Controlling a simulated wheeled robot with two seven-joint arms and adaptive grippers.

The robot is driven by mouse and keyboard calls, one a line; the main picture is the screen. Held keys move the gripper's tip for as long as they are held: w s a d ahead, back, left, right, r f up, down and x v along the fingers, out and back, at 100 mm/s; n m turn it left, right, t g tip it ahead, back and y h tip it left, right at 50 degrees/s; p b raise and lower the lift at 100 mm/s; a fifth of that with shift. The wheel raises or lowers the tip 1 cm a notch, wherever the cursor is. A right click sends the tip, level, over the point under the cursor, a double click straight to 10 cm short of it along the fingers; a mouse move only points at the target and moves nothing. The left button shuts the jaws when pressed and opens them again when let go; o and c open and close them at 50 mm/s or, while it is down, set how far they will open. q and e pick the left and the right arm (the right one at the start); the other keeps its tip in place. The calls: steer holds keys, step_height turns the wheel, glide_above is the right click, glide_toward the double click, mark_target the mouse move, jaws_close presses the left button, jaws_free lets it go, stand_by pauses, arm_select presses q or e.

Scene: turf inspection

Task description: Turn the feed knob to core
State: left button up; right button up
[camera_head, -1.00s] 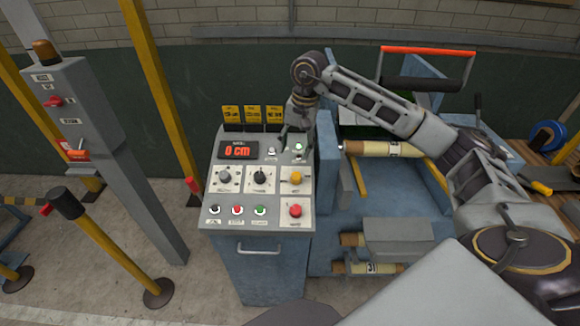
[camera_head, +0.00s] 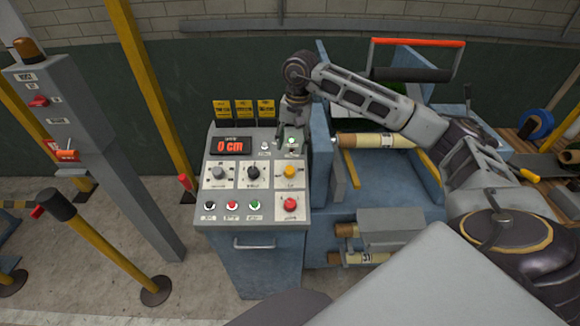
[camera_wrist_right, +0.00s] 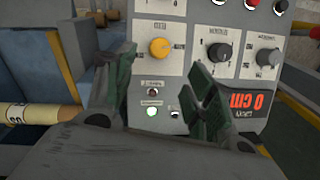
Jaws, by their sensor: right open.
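The grey control panel (camera_head: 267,165) has a row of three knobs: a grey knob (camera_head: 218,172), a black knob (camera_head: 253,173) and a yellow knob (camera_head: 289,172). Their labels are too small to read, so I cannot tell which is the feed knob. In the right wrist view the yellow knob (camera_wrist_right: 160,47) is nearest my gripper, with the black knob (camera_wrist_right: 219,52) and the grey knob (camera_wrist_right: 268,56) to its right. My right gripper (camera_head: 291,130) is open and empty above the panel's upper right part, near a lit green lamp (camera_wrist_right: 152,112). It touches no knob. My left gripper is out of view.
A red display (camera_head: 231,145) reads 0 cm. Black, red and green buttons and a red knob (camera_head: 290,204) line the panel's lower row. A blue machine frame (camera_head: 322,190) with rolled cores stands close on the right. A grey post stands left.

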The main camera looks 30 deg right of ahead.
mark_target(290, 169)
steer(key=f, duration=0.3)
steer(key=f+p, duration=0.1)
steer(key=f, duration=0.3)
steer(key=f+p, duration=0.1)
steer(key=f, duration=0.3)
steer(key=shift+w+a+f, duration=0.1)
steer(key=shift+w+a, duration=0.2)
steer(key=c, duration=1)
